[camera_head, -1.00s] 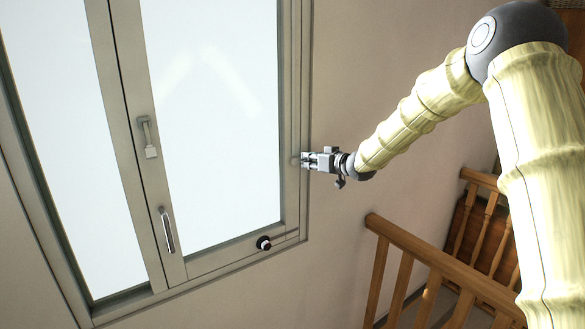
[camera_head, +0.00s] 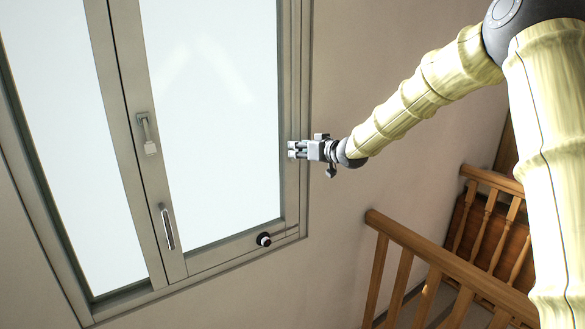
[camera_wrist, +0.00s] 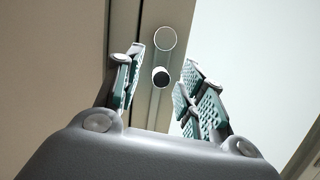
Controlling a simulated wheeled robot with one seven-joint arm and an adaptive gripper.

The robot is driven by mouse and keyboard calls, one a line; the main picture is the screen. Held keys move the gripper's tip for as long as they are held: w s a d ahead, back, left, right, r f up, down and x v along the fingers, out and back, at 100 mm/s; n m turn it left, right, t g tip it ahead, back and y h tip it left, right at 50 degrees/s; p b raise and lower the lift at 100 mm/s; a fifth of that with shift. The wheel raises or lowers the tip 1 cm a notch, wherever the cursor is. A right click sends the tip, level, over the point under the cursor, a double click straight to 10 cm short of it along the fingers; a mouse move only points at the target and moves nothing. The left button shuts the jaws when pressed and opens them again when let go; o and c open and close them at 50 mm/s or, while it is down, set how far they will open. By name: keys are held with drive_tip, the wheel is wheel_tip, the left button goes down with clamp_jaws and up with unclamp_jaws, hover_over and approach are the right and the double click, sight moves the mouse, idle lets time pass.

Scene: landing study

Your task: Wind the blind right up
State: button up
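My gripper (camera_head: 294,150) is at the right side of the window frame (camera_head: 302,100), its fingers pointing left. In the wrist view my gripper (camera_wrist: 163,62) has its fingers apart. A dark-faced round knob (camera_wrist: 160,76) and a pale round disc (camera_wrist: 165,38) show between and beyond them, on or near the frame; I cannot tell whether either is touched. A black round knob with a pale face (camera_head: 264,239) sits at the frame's lower right, below my gripper. I cannot make out a blind edge; the panes (camera_head: 215,120) look evenly pale.
A window handle (camera_head: 167,228) and a latch (camera_head: 147,135) sit on the middle bar left of my gripper. Wooden stair railings (camera_head: 440,260) stand at lower right, below my arm. Bare wall (camera_head: 345,80) lies right of the window.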

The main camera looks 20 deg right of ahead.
drive_tip(key=shift+d, duration=0.1)
drive_tip(key=shift+s+d, duration=0.35)
drive_tip(key=shift+s, duration=0.6)
drive_tip(key=shift+s+d, duration=0.3)
drive_tip(key=shift+s, duration=0.6)
drive_tip(key=shift+s+d, duration=0.35)
drive_tip(key=shift+s, duration=0.6)
